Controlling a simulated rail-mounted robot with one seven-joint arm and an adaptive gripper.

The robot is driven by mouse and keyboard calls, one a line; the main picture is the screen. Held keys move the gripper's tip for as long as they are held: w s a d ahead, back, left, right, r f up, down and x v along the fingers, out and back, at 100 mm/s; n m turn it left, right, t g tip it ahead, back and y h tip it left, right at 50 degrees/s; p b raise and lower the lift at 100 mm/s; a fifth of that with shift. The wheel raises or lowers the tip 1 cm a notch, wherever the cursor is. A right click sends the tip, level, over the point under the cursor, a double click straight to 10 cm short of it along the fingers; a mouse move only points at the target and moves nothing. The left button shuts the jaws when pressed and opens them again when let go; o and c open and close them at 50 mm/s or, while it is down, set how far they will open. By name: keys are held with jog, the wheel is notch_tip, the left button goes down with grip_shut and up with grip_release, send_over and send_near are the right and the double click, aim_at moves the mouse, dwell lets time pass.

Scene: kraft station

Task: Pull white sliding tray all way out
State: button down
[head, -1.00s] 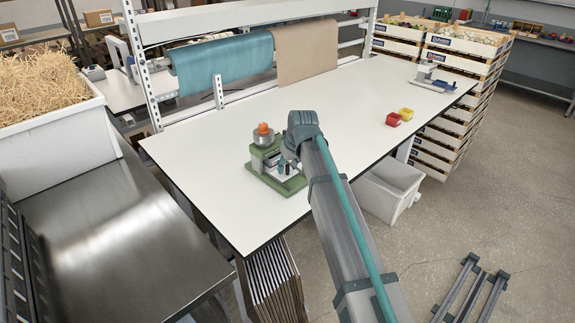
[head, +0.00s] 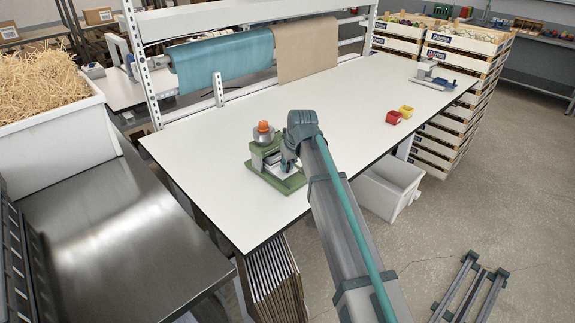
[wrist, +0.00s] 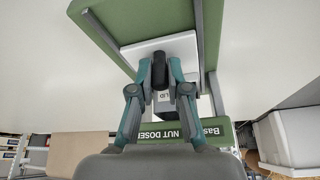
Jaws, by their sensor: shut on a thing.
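The green nut doser (head: 268,160) stands on the white bench, with a round grey hopper and an orange piece on top. Its white sliding tray (head: 287,168) shows low on its right side. In the wrist view, the tray (wrist: 186,45) is a white plate over the green base (wrist: 208,35). A black handle (wrist: 159,70) sits at the tray's edge, between the fingers of my gripper (wrist: 160,78). My gripper (head: 289,158) is shut on this handle. My wrist partly hides the doser's right side in the head view.
A small device (head: 428,75) is at the far right. The bench front edge lies close to the doser. The bench left of the doser is clear.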

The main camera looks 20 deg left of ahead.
jog(key=s+d, duration=0.1)
jog(key=d, duration=0.2)
jog(key=s+d, duration=0.2)
jog(key=d, duration=0.1)
jog(key=s+d, duration=0.1)
jog(key=d, duration=0.2)
jog(key=shift+s+d, duration=0.15)
jog(key=shift+s, duration=0.2)
jog(key=shift+f, duration=0.1)
jog(key=c, duration=1.1)
grip_release()
jog(key=shift+d, duration=0.1)
jog(key=shift+c, duration=0.2)
jog(key=v, duration=1.2)
